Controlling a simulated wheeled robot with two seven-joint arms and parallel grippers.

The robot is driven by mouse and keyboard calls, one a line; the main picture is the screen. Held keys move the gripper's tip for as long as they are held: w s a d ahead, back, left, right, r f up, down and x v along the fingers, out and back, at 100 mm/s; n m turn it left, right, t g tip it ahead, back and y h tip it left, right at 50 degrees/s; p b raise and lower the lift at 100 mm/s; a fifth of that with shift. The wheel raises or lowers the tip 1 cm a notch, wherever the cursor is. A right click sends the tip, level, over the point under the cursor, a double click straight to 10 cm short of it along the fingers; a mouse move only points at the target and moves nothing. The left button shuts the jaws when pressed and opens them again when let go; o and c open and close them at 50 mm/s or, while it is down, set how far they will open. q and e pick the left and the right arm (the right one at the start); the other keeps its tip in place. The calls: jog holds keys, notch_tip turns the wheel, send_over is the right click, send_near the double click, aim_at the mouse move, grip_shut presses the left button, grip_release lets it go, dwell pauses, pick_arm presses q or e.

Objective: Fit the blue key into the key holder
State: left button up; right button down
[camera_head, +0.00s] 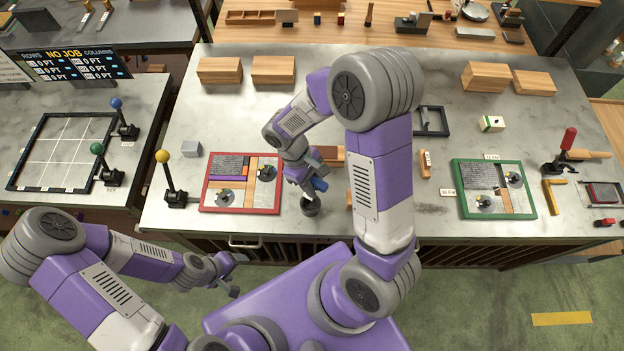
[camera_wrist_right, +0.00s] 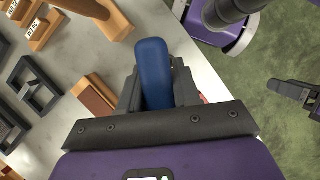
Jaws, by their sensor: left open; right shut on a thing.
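The blue key (camera_head: 319,184) is between the fingers of my right gripper (camera_head: 306,185), over the front part of the table. In the right wrist view the blue key (camera_wrist_right: 153,70) fills the middle between the shut fingers. A small dark round cup (camera_head: 310,209), which looks like the key holder, stands near the front edge just below the gripper. Whether the lower end of the key touches or enters the cup is hidden. My left gripper (camera_head: 235,275) is open and empty, in front of the table edge.
A red-framed tray (camera_head: 240,211) lies left of the cup, with a yellow-knobbed lever (camera_head: 163,158) beyond it. A green-framed tray (camera_head: 522,216) lies to the right. Wooden blocks (camera_head: 272,70) stand at the back. My right arm hides part of the table's middle.

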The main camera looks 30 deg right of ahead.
jog(key=shift+w+f, duration=0.15)
jog(key=shift+f, duration=0.05)
jog(key=shift+f+b, duration=0.9)
notch_tip(320, 180, down, 2)
jog(key=shift+f+b, duration=0.25)
jog(key=shift+b, duration=0.8)
jog(key=shift+f+b, duration=0.45)
jog(key=shift+f, duration=0.15)
jog(key=shift+f+b, duration=1.9)
jog(key=shift+f, duration=0.35)
jog(key=c, duration=0.7)
grip_release()
jog(key=shift+r, duration=0.1)
